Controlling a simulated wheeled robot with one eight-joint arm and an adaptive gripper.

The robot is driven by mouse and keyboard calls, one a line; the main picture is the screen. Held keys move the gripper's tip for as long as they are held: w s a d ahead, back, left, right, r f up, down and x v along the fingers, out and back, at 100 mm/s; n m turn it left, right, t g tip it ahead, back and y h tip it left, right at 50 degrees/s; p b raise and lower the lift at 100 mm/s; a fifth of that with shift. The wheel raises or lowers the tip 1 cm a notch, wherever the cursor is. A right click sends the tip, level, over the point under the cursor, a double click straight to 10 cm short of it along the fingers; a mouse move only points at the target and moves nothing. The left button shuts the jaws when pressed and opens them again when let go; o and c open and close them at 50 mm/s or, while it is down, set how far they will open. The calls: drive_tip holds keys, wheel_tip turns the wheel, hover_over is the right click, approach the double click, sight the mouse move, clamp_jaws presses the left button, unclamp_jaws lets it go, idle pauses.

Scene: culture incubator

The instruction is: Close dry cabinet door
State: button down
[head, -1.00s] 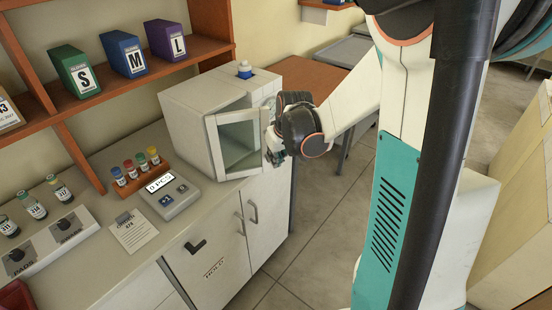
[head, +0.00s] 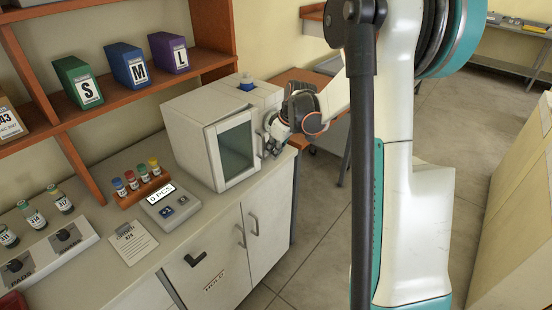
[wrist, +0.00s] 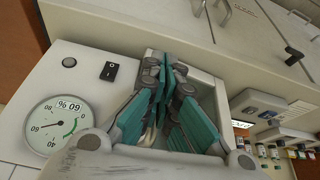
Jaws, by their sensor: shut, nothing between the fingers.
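The dry cabinet (head: 190,125) is a white box on the counter. My gripper (head: 268,146) is at the door's right side, by the cabinet's front right. In the wrist view the teal-padded fingers (wrist: 172,100) are together and empty, in front of a pale framed part of the cabinet. Whether they touch the door is hidden. The cabinet's front panel carries a round humidity dial (wrist: 55,125) and a black switch (wrist: 110,70).
A blue-capped item (head: 246,82) stands on the cabinet. Left of it are a rack of colored-cap vials (head: 143,183), a counter display (head: 168,202) and a paper card (head: 133,242). Shelves with binders (head: 128,62) are behind. The floor to the right (head: 320,220) is open.

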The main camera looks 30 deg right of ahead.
drive_tip(key=shift+w+d, duration=0.15)
drive_tip(key=shift+w, duration=1.3)
